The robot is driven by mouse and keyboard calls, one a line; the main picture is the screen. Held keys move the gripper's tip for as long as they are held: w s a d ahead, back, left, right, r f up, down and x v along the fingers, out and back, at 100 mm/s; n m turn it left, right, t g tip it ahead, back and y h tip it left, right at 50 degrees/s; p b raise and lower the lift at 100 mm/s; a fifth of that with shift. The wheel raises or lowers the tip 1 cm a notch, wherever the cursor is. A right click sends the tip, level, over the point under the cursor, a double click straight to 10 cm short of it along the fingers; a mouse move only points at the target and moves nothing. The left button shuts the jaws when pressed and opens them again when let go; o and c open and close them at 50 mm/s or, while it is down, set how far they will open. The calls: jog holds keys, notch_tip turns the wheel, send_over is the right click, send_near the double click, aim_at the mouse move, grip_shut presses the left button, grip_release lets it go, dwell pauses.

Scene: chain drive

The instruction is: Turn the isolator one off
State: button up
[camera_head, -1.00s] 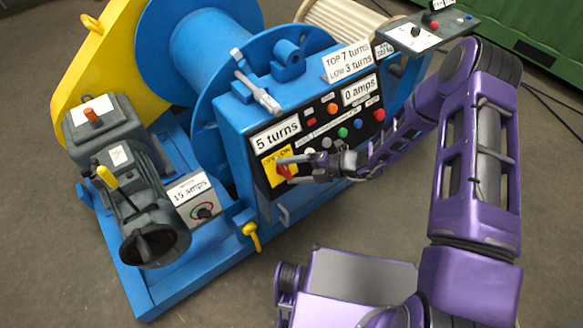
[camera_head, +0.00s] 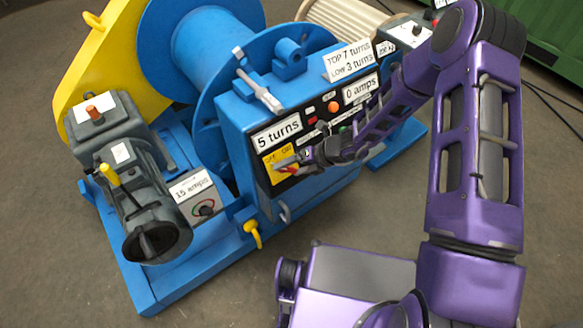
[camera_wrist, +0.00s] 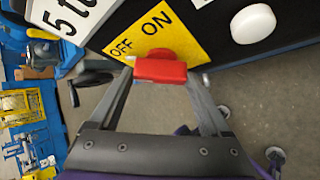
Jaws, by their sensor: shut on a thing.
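The isolator is a red handle (camera_wrist: 160,70) on a yellow plate (camera_wrist: 188,38) marked OFF and ON. In the wrist view the handle lies between the two fingers of my gripper (camera_wrist: 160,76), which are shut on it. OFF is at the left of the plate and ON above the handle. In the head view the yellow plate (camera_head: 270,168) is at the lower left of the black control panel, below the "5 turns" label. My gripper (camera_head: 286,165) reaches it from the right and partly covers the plate and handle. I cannot tell exactly which mark the handle points at.
My forearm crosses the panel and hides several of its buttons. A white button (camera_wrist: 253,24) is right of the plate. A grey motor (camera_head: 150,215), a "15 amps" box (camera_head: 190,190) and a yellow lever (camera_head: 252,232) stand to the left. The floor in front is clear.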

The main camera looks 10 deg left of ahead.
dwell(0.4)
jog(key=o, duration=1.2)
jog(key=shift+d+r, duration=0.1)
jog(key=p+v, duration=0.2)
jog(key=v, duration=1.5)
jog(key=shift+r, duration=0.15)
jog(key=shift+w, duration=0.1)
